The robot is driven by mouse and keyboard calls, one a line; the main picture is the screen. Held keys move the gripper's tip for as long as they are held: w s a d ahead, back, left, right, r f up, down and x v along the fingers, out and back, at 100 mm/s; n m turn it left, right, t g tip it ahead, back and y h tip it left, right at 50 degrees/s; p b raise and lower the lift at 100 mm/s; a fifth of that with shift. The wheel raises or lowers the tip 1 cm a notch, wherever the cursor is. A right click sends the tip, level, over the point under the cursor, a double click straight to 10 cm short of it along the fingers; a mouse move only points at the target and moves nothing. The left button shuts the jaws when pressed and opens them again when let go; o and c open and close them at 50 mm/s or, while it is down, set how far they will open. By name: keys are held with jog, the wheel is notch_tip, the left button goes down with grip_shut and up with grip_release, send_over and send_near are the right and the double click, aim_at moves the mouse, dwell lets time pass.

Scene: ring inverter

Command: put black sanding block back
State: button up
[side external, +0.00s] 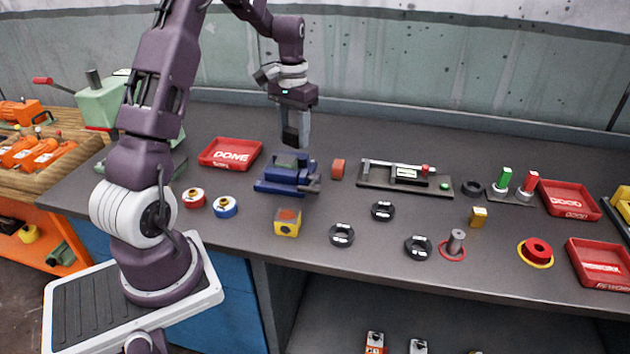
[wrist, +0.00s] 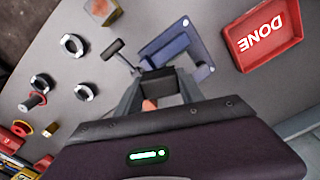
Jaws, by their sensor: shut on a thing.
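My gripper (side external: 297,138) is above the back of the grey bench, pointing down, over the rear of the blue vise (side external: 287,180). It is shut on the black sanding block (side external: 290,136), a dark piece at the fingertips, clear of the bench. In the wrist view the block (wrist: 158,82) shows as a dark face between the fingers, partly hidden by them. The vise (wrist: 180,48) lies just beyond the fingertips there. Whether anything sits in the vise jaws is unclear.
A small orange-red block (side external: 338,169) is right of the vise, and the red DONE tray (side external: 230,153) is left. A gauge on a dark plate (side external: 405,178) stands further right. Dark rings (side external: 342,235) and a yellow block (side external: 287,222) lie in front. Bare bench lies between them.

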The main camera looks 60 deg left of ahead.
aim_at(331, 198)
jog(key=w+d+f+m, duration=0.3)
jog(key=w+d+m, duration=0.2)
jog(key=d+m, duration=0.6)
jog(key=f, duration=0.3)
jog(key=a+f+m, duration=0.1)
jog(key=f, duration=0.2)
jog(key=a+f+m, duration=0.1)
jog(key=f, duration=0.3)
jog(key=shift+w+a, duration=0.1)
jog(key=shift+w, duration=0.05)
jog(key=shift+f, duration=0.15)
jog(key=o, duration=1.1)
jog(key=shift+o, duration=0.3)
